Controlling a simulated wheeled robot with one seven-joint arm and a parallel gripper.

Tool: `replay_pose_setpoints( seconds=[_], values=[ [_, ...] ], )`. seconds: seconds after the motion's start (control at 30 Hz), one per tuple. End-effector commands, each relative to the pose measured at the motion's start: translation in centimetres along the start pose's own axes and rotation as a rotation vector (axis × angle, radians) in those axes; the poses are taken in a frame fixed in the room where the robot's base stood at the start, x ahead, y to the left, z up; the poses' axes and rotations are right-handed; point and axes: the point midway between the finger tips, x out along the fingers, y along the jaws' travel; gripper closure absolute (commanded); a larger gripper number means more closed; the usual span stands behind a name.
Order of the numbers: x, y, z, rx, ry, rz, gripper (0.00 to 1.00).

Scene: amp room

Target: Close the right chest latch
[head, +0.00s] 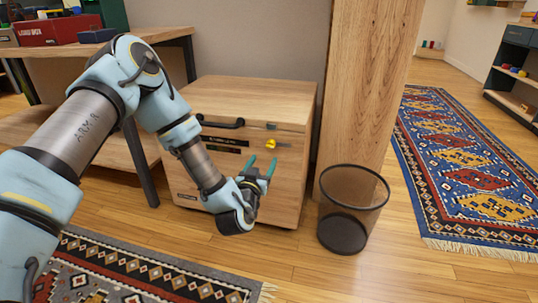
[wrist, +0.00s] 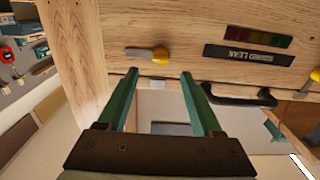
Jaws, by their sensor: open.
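The wooden chest (head: 230,98) stands against the wall with its lid down. Its right latch (head: 271,143) is a yellow knob with a grey lever on the front, below a small metal catch (head: 271,126) at the lid seam. The wrist view looks inverted; there the latch (wrist: 160,54) has its grey lever (wrist: 138,52) lying sideways, off the light catch (wrist: 157,85). My gripper (head: 262,163) is open and empty in front of the chest. In the wrist view its green fingers (wrist: 160,74) spread either side of the catch, and no contact shows.
A black handle (head: 222,124) is on the chest front, and it also shows in the wrist view (wrist: 240,98). A second latch (wrist: 315,78) is at the right edge there. A wire bin (head: 350,210) and wooden post (head: 362,80) stand right of the chest.

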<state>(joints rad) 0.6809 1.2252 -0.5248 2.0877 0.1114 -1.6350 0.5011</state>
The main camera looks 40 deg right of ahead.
Motion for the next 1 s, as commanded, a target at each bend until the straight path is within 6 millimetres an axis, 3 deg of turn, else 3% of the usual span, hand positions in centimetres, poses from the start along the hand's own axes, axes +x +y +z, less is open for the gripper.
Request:
replay_pose_setpoints(
  seconds=[0.3,0.5,0.77,1.0],
  values=[
    [5.5,-0.1,0.1,0.000,0.002,-0.002,0.33],
    [6.8,0.0,0.1,0.000,-0.002,0.000,0.33],
    [7.0,0.0,0.0,0.000,-0.002,0.000,0.33],
    [7.0,0.0,0.0,0.000,-0.002,0.000,0.57]
  ],
)
